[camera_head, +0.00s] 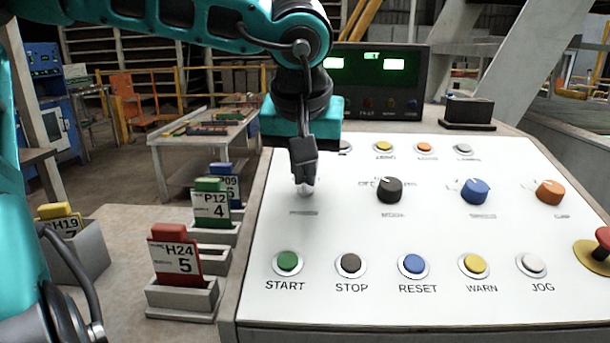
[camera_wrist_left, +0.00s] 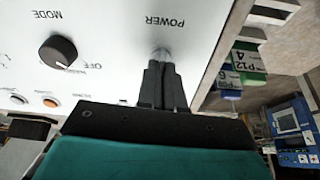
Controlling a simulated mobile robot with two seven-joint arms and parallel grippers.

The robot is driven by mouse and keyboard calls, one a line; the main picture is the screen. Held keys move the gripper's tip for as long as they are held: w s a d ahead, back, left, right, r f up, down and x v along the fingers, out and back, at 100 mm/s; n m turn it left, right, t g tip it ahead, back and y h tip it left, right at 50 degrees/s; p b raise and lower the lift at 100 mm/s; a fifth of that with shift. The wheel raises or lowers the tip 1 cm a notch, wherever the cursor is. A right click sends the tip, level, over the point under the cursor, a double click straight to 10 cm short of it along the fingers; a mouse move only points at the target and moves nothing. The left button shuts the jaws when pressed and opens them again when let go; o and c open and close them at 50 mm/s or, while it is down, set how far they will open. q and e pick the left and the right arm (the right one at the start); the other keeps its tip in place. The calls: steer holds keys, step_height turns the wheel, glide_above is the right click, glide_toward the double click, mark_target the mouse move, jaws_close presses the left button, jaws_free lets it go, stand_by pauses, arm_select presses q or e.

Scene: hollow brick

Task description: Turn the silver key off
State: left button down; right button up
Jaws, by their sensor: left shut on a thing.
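The silver key (camera_head: 305,188) is at the POWER position on the left of the white control panel (camera_head: 340,225). Only a small part of it shows below my left gripper (camera_head: 304,172). In the left wrist view, my left gripper (camera_wrist_left: 162,72) has its dark fingers closed together on the silver key (camera_wrist_left: 161,54), just by the POWER label. The fingers cover most of the key, so I cannot tell its angle. My right gripper is not in view.
A black MODE knob (camera_head: 389,190), a blue knob (camera_head: 475,191) and an orange knob (camera_head: 549,192) stand right of the key. A green START button (camera_head: 288,262) and several others line the front. Red (camera_head: 174,256) and green (camera_head: 211,204) tags stand in holders left of the panel.

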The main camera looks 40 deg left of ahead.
arm_select(q)
steer(key=n+b, duration=0.1)
steer(key=n, duration=0.2)
steer(key=shift+n+y, duration=0.3)
steer(key=shift+n, duration=0.1)
steer(key=shift+n+g+b, duration=0.5)
steer(key=shift+n+b, duration=0.05)
steer(key=shift+n, duration=1.15)
steer(key=c, duration=1.3)
jaws_free()
steer(key=p+v, duration=0.2)
steer(key=v, duration=1.1)
steer(key=shift+f, duration=0.1)
